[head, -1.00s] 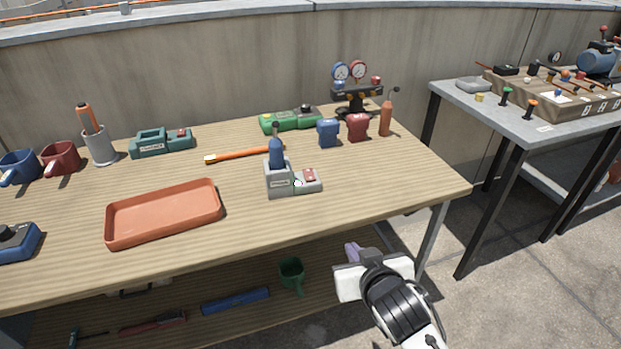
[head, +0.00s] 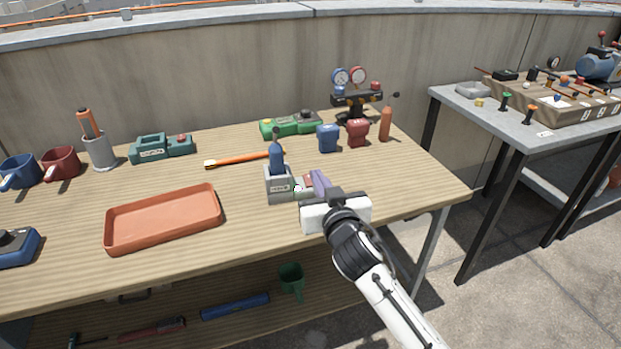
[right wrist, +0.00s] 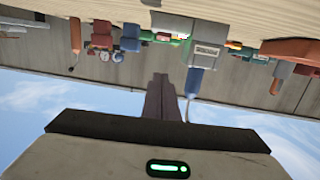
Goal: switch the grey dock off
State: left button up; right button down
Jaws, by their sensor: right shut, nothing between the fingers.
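The grey dock (head: 279,195) stands on the wooden bench with a blue handset (head: 276,158) upright in it. Its low right part carries a red switch (head: 308,181), partly hidden behind my fingers, and a small light (head: 298,188). My right gripper (head: 320,182) is shut and empty, its fingers just in front of and right of the switch. I cannot tell whether they touch it. In the right wrist view, which is upside down, the shut fingers (right wrist: 159,95) point toward the bench, with the grey dock (right wrist: 207,50) beside them. My left gripper is not in view.
An orange tray (head: 165,243) lies left of the dock. An orange-handled tool (head: 240,158) and a green dock (head: 290,125) are behind it. The bench right of my gripper is clear.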

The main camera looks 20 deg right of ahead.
send_over(310, 185)
jog(key=shift+s+d+f+b, duration=0.1)
jog(key=shift+s+f+b, duration=0.2)
jog(key=shift+f, duration=0.1)
jog(key=f, duration=0.3)
jog(key=shift+w+b, duration=0.2)
jog(key=shift+b, duration=0.2)
jog(key=shift+f, duration=0.5)
